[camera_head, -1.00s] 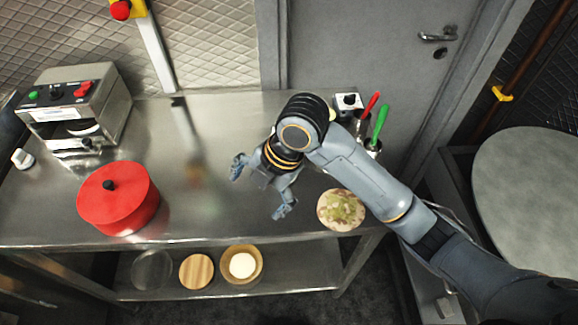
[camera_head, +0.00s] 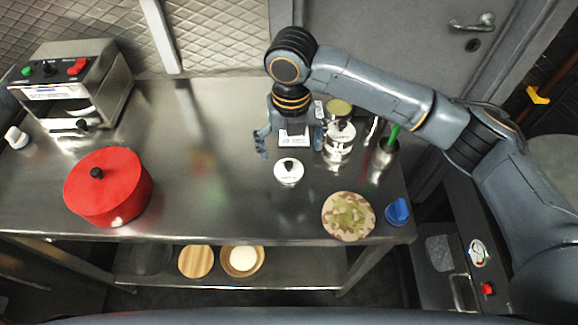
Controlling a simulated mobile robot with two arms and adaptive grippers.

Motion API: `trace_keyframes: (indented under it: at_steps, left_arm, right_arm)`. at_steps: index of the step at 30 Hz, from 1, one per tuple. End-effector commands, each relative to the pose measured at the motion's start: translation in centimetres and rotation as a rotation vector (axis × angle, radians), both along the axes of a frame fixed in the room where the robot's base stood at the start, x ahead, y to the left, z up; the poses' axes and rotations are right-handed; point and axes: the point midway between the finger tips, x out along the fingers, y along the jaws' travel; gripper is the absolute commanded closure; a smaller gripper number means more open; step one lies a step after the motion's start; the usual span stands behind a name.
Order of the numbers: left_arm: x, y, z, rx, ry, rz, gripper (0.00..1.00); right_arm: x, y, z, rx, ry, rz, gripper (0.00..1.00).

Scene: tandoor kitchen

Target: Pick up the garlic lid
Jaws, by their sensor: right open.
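A small round pale lid with a black knob (camera_head: 289,173) lies on the steel counter. A steel canister topped with a lid and black knob (camera_head: 339,146) stands to its right. The labels are too small to read, so I cannot tell which lid is the garlic one. My right gripper (camera_head: 290,146) is open, fingers pointing down, just behind the pale lid in the picture. One finger is to the left, the other close beside the canister. A white patch shows between the fingers; I cannot tell what it is. My left gripper is not in view.
An open tin (camera_head: 339,107) is behind the canister. A cup with a green-handled utensil (camera_head: 392,138) is to the right. A red pot (camera_head: 108,188) is left; the counter between is clear.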

Motion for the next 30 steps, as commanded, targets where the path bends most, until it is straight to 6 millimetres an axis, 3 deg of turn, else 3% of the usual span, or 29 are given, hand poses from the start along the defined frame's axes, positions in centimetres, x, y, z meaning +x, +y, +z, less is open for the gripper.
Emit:
trace_keyframes:
  at_steps: [8, 16, 25, 26, 30]
  left_arm:
    - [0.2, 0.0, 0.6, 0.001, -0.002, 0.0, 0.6]
    - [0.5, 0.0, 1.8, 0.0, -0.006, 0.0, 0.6]
    - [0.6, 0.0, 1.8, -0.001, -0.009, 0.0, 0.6]
    - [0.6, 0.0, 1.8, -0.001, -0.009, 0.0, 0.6]
    - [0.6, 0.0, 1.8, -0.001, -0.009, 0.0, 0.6]
  right_arm:
    - [0.1, 0.1, -2.2, 0.0, 0.001, 0.0, 0.03]
    - [0.4, 0.4, -6.0, 0.0, 0.001, -0.001, 0.03]
    - [0.5, 0.5, -6.8, 0.002, -0.003, 0.0, 0.03]
    - [0.5, 0.5, -6.8, 0.002, -0.003, 0.0, 0.05]
    - [0.5, 0.5, -6.7, 0.001, -0.002, 0.0, 0.34]
